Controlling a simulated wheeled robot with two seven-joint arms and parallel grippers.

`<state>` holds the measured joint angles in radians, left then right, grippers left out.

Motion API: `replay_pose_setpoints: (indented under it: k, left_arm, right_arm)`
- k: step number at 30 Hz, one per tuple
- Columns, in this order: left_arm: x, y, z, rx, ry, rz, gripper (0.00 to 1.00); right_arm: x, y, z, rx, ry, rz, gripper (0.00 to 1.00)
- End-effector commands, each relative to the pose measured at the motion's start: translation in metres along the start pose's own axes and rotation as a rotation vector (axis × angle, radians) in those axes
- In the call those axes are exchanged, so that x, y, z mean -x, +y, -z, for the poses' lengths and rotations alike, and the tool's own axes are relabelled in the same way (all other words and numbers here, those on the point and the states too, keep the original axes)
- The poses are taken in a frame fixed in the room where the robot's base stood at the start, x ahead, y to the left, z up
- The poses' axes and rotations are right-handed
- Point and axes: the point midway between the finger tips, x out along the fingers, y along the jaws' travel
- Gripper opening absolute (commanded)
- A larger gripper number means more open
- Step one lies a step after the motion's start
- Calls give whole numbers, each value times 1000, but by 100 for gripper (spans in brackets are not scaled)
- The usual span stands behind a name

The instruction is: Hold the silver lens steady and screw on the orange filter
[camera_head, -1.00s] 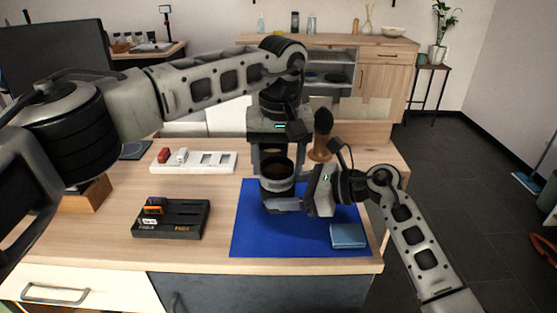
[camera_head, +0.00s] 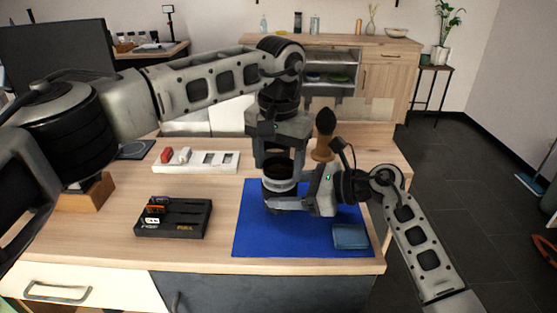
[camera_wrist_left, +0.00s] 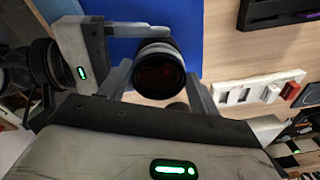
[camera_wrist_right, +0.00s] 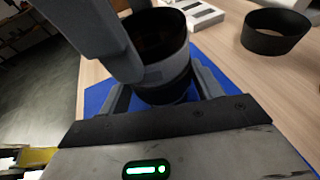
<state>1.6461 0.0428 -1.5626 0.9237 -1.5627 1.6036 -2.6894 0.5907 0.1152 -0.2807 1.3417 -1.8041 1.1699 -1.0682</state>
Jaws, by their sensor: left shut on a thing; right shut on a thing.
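The silver lens (camera_head: 280,187) stands upright over the blue mat (camera_head: 254,235), dark with a silver band. My right gripper (camera_head: 287,203) is shut around its lower body from the right; its fingers also flank the lens in the right wrist view (camera_wrist_right: 163,72). The orange filter (camera_head: 278,166) shows as dark amber glass in a black rim at the lens's top, and faces the camera in the left wrist view (camera_wrist_left: 157,74). My left gripper (camera_head: 278,163) reaches down from above, its fingers shut on opposite sides of the filter rim. Whether the threads are engaged is hidden.
A folded blue cloth (camera_head: 349,236) lies at the mat's front right. A brush (camera_head: 324,130) stands behind my right gripper. A black slotted tray (camera_head: 174,222) and a white tray (camera_head: 200,168) with small blocks are on the left. Bare wood lies between them and the mat.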

Motion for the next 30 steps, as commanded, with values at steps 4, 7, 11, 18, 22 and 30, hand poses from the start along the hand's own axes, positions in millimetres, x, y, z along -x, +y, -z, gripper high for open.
replay_pose_setpoints:
  k: [4,7,11,18,22,30]
  left_arm:
    - [-5,2,-2,-129,-6,-8,29]
    - [-5,1,-2,-230,-3,-12,29]
    - [-5,1,-2,-269,-2,-14,29]
    - [-5,0,-2,-267,-2,-13,75]
    - [-3,0,-1,-263,1,-12,75]
    - [-2,0,0,-187,2,-9,75]
  right_arm:
    - [-1,1,-1,3,-3,-4,52]
    - [-1,1,-1,3,-3,-4,52]
    - [-1,1,-1,3,-2,-5,53]
    - [-1,2,0,2,-1,-5,52]
    - [-1,1,0,1,0,-4,52]
    - [-1,1,2,-1,2,-3,52]
